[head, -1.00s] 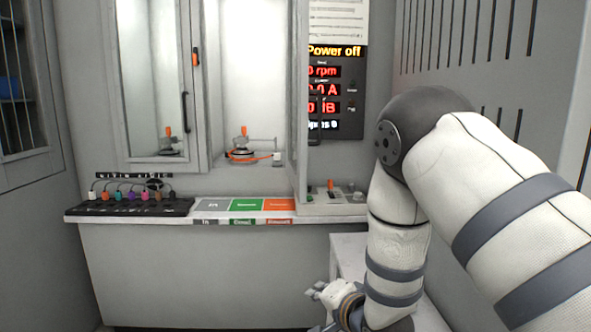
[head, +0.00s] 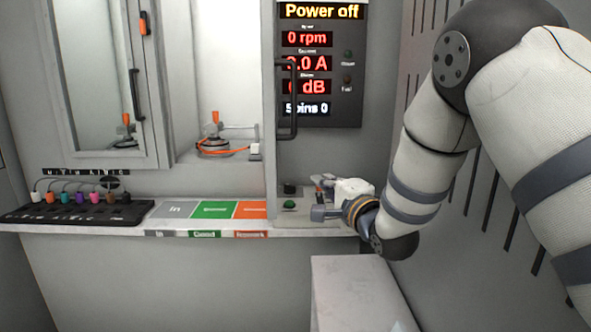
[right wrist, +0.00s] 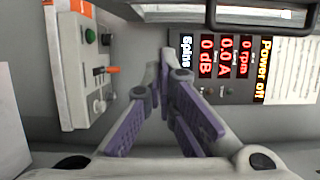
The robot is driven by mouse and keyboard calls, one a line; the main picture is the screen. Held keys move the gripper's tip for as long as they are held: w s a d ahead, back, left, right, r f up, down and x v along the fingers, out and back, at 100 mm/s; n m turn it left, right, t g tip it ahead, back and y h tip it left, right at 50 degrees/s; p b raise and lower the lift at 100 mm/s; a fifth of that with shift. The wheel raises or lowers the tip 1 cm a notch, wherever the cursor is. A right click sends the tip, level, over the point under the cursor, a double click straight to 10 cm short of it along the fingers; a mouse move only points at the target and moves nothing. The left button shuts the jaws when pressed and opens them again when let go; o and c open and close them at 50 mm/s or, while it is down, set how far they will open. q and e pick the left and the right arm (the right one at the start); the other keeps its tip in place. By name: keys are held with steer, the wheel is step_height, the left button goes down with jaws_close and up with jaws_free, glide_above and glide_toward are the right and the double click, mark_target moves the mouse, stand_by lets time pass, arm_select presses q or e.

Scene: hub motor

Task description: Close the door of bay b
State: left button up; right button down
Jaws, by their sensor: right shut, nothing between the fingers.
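The bay with the white lit interior (head: 225,75) stands open. Its door (head: 270,120) is swung out towards me and seen nearly edge-on. A dark bar handle (head: 287,98) is on the door's right side; a dark bar also shows at the top of the right wrist view (right wrist: 262,22). Inside the bay is a motor (head: 214,143) with an orange cable. My right gripper (head: 320,198) is shut and empty, in front of the control panel, right of the door and below its handle. Its purple-padded fingers (right wrist: 168,75) come together in the right wrist view. My left gripper is out of view.
The neighbouring bay's glazed door (head: 105,80) is shut at left. A display (head: 320,65) reads "Power off". The small control box (head: 290,212) has buttons. A connector rack (head: 75,208) and coloured mat (head: 210,210) lie on the bench. A grey block (head: 350,275) stands below right.

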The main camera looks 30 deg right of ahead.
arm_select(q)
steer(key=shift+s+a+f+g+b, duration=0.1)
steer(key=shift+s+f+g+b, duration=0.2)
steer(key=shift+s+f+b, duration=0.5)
arm_select(e)
steer(key=w+a, duration=0.3)
steer(key=w, duration=0.7)
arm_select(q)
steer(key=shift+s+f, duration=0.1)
arm_select(e)
steer(key=shift+w+a, duration=0.1)
steer(key=shift+a, duration=0.05)
